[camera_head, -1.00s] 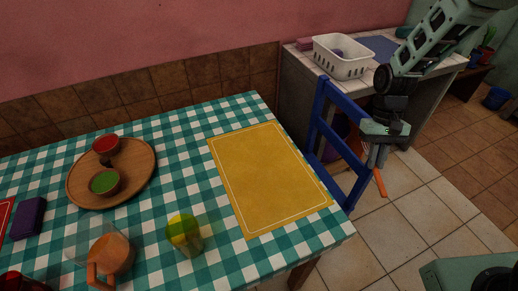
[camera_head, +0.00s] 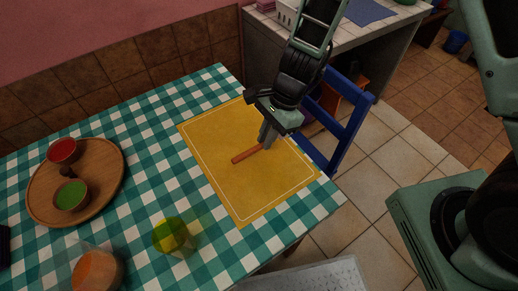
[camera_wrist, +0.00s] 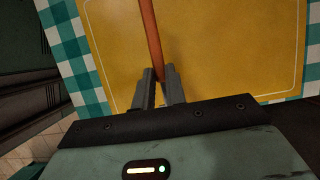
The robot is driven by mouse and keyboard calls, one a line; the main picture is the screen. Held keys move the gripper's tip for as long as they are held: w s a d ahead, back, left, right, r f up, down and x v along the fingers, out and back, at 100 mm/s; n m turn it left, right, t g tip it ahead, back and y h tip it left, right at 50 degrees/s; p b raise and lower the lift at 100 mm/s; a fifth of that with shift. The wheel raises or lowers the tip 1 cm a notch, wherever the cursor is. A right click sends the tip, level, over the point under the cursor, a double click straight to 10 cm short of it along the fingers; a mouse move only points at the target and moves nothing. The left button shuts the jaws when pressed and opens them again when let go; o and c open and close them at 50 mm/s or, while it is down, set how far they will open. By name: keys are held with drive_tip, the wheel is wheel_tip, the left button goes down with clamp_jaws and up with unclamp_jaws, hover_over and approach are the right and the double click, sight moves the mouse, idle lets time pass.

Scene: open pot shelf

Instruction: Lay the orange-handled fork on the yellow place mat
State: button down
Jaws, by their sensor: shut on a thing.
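The yellow place mat (camera_head: 225,172) lies on the checked tablecloth near the table's right end. My gripper (camera_head: 266,142) is over the right part of the mat, shut on the orange-handled fork (camera_head: 246,153). The orange handle sticks out to the left of the jaws in the head view. In the wrist view the handle (camera_wrist: 151,35) runs up from between the fingers (camera_wrist: 158,88), with the mat (camera_wrist: 215,45) behind it. The fork's metal end is hidden. I cannot tell whether the fork touches the mat.
A yellow-green cup (camera_head: 172,236) and an orange-filled container (camera_head: 97,270) stand in front. A blue chair (camera_head: 349,130) is by the table's right edge.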

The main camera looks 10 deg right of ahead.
sight(262, 160)
drive_tip(key=shift+f+b, duration=0.45)
drive_tip(key=shift+f, duration=2.6)
drive_tip(key=shift+f, duration=0.1)
drive_tip(key=c, duration=1.5)
unclamp_jaws()
drive_tip(key=shift+o, duration=0.2)
